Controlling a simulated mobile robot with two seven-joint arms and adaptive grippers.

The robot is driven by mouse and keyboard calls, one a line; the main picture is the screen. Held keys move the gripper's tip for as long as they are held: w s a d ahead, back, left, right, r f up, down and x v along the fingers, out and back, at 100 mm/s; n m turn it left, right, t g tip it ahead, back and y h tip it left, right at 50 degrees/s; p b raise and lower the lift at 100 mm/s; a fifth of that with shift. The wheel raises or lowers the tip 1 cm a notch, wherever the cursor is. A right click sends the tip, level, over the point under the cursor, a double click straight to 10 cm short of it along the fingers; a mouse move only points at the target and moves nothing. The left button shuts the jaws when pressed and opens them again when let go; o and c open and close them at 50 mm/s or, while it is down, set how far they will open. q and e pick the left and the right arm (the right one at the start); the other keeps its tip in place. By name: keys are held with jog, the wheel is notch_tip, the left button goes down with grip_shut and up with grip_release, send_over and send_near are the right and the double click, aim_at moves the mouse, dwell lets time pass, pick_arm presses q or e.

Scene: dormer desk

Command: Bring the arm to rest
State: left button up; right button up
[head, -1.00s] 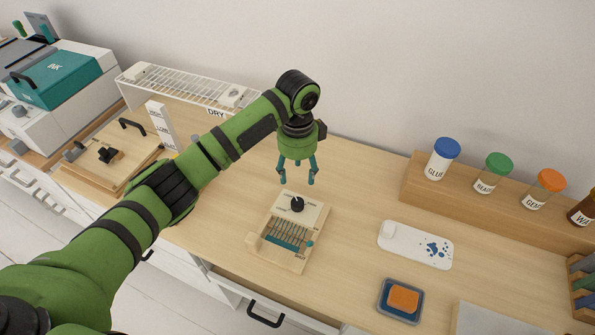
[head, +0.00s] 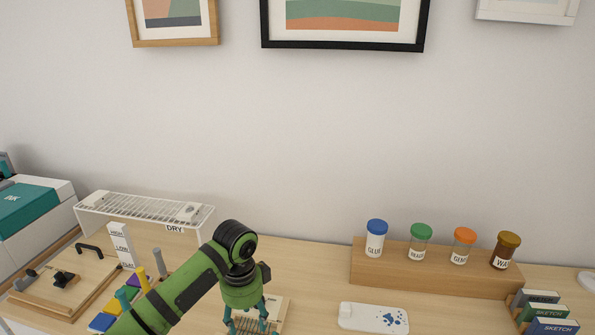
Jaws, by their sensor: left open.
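My left arm comes in from the lower left, and my left gripper (head: 247,318) hangs fingers down at the bottom of the head view. Its teal fingers are open with nothing seen between them. The gripper is in front of or over a light wooden device (head: 272,314), which it partly hides; I cannot tell whether they touch. My right gripper is not in view.
A wooden shelf block (head: 440,274) bears several lidded jars. A white tray with blue spots (head: 373,318) lies at front right, near sketch boxes (head: 552,327). A white DRY rack (head: 120,207) and a wooden press board (head: 40,293) stand left.

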pick_arm(q)
jog(key=s+d+f+n+t+h, duration=0.1)
jog(key=s+d+f+n+h, duration=0.3)
jog(key=s+f, duration=0.7)
jog(key=s+a+r+n+t+y, duration=0.1)
jog(key=s+a+n+y, duration=0.1)
jog(key=s+a+n, duration=0.5)
jog(key=s+a+r+n+t+y, duration=0.1)
jog(key=s+a+n+t+y, duration=0.3)
jog(key=s, duration=0.6)
notch_tip(320, 180, down, 25)
jog(key=s+a+m+g+h, duration=0.1)
jog(key=s+a+g+h, duration=0.1)
jog(key=s+g, duration=0.15)
jog(key=s+a+f+g, duration=0.1)
jog(key=s+a+f, duration=0.1)
jog(key=s+f, duration=1)
jog(key=shift+s+a+f+m, duration=0.15)
jog(key=shift+s+f+m, duration=0.15)
jog(key=shift+s, duration=0.8)
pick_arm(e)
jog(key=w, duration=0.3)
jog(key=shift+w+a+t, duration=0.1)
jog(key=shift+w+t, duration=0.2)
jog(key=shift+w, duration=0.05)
